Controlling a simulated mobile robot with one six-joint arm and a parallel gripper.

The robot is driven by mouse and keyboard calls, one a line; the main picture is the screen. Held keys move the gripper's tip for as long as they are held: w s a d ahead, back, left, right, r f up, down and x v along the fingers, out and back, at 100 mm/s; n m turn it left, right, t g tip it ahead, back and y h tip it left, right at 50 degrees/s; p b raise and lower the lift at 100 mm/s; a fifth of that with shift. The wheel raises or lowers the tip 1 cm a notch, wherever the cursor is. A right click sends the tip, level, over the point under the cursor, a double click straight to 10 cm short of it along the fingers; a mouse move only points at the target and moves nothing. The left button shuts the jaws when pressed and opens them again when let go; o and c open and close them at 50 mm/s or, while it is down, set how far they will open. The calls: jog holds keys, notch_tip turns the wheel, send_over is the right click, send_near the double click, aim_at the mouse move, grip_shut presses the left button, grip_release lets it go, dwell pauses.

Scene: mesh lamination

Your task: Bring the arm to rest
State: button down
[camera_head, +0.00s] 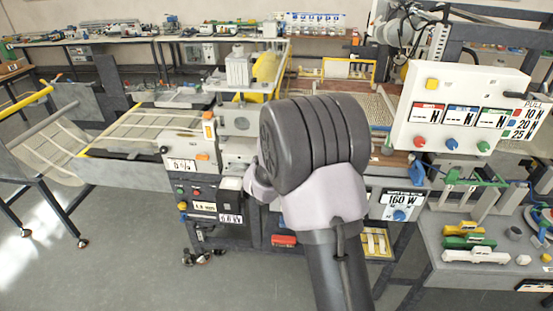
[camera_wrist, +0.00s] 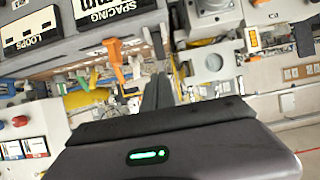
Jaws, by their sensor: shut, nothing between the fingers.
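My arm (camera_head: 318,190) rises from the bottom of the head view, with its large dark rounded joint in front of the middle of the machine. My gripper is hidden behind the arm in that view. In the wrist view my gripper (camera_wrist: 158,88) shows its dark body with a green light at the bottom. Its dark fingers are together and point into the picture, with nothing held between them. An orange lever (camera_wrist: 117,62) shows left of the fingers; I cannot tell how far away it is.
The laminating machine (camera_head: 205,160) stands behind my arm, with mesh (camera_head: 150,127) on its left side. A white panel (camera_head: 455,108) with dials stands at right. A grey bench (camera_head: 450,270) with small coloured parts is at lower right. Open floor (camera_head: 130,250) lies at lower left.

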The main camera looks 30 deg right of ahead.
jog(key=v, duration=0.3)
jog(key=shift+w+a+r, duration=0.1)
jog(key=shift+a, duration=0.05)
